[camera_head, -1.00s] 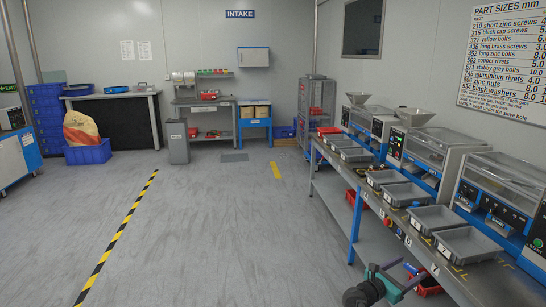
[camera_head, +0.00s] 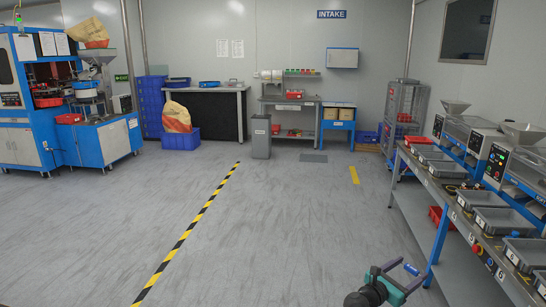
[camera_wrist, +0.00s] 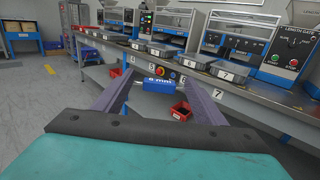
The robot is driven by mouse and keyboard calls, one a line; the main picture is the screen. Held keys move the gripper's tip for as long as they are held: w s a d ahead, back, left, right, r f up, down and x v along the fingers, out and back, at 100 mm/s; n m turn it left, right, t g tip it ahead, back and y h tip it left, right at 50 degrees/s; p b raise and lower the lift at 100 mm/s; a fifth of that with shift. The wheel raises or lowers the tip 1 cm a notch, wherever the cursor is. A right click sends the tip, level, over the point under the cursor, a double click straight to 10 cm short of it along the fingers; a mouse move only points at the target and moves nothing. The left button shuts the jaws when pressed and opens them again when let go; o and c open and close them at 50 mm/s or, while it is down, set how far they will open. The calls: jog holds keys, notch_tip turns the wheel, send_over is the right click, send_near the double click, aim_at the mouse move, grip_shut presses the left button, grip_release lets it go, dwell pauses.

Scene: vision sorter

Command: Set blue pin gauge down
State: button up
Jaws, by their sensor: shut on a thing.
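My gripper (camera_wrist: 160,88) is shut on the blue pin gauge (camera_wrist: 157,83), a small blue block with white "mm" lettering, between the two purple-grey fingers in the wrist view. The gauge is held in the air, apart from the bench (camera_wrist: 243,101). In the head view, my gripper (camera_head: 409,276) is at the lower right, left of the bench's front edge. The gauge shows there only as a small blue patch (camera_head: 411,269) at the fingertips.
Grey numbered trays (camera_head: 490,219) line the bench front, with sorting machines behind. A red bin (camera_wrist: 181,111) sits low behind the gauge. A blue intake table (camera_head: 338,125) stands at the back wall. The floor left of the bench is clear, with a striped line (camera_head: 190,230).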

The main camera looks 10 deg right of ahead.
jog(key=w+a+r+n+t+y, duration=0.15)
jog(key=w+a, duration=0.35)
jog(key=a, duration=0.8)
jog(key=s+a+r+t, duration=0.1)
jog(key=a, duration=1)
jog(key=s+a+n+t, duration=0.1)
jog(key=a, duration=1)
jog(key=shift+s+r+y+p, duration=0.25)
jog(key=shift+r+y+p, duration=0.05)
jog(key=shift+r+y, duration=0.05)
